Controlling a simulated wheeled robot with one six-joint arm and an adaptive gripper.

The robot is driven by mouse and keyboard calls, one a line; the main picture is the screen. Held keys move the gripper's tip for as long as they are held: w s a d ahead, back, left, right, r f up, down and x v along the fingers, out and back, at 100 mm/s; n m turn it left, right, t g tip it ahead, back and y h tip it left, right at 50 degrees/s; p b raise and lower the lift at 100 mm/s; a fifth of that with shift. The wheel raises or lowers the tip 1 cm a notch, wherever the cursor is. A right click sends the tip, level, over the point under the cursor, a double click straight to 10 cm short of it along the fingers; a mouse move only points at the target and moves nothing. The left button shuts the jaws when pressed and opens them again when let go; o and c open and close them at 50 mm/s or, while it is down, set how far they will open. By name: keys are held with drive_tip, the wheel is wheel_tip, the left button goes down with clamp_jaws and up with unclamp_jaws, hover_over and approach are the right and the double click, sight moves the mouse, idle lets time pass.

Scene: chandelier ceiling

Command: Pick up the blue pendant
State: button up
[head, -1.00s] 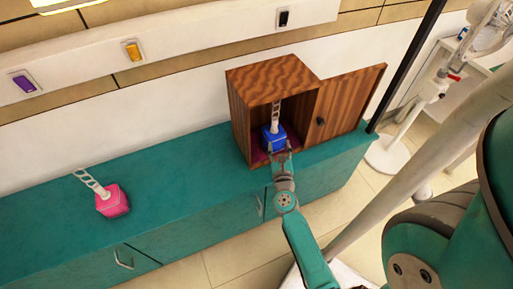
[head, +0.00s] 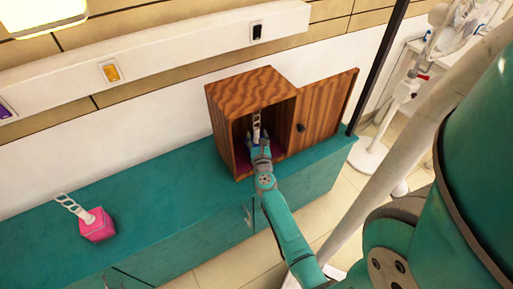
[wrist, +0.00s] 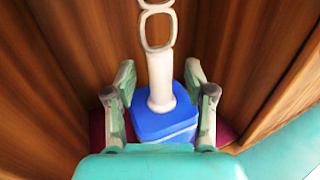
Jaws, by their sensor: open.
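The blue pendant (head: 256,122) stands upright inside the open wooden cabinet (head: 243,90), its white chain links rising above it. In the head view my gripper (head: 258,146) reaches into the cabinet opening and hides most of the blue body. In the wrist view the pendant (wrist: 165,122) shows a blue block with a white stem and links. My gripper (wrist: 160,78) is open there, with one finger on each side of the stem and block. I cannot tell whether either finger touches it.
The cabinet door (head: 326,106) stands open to the right. The cabinet walls (wrist: 245,60) are close on both sides of my gripper. A pink pendant (head: 96,225) sits on the teal counter (head: 165,200) at left, with clear counter between.

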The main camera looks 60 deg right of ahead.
drive_tip(key=shift+x, duration=1.1)
clamp_jaws()
drive_tip(key=shift+r, duration=0.15)
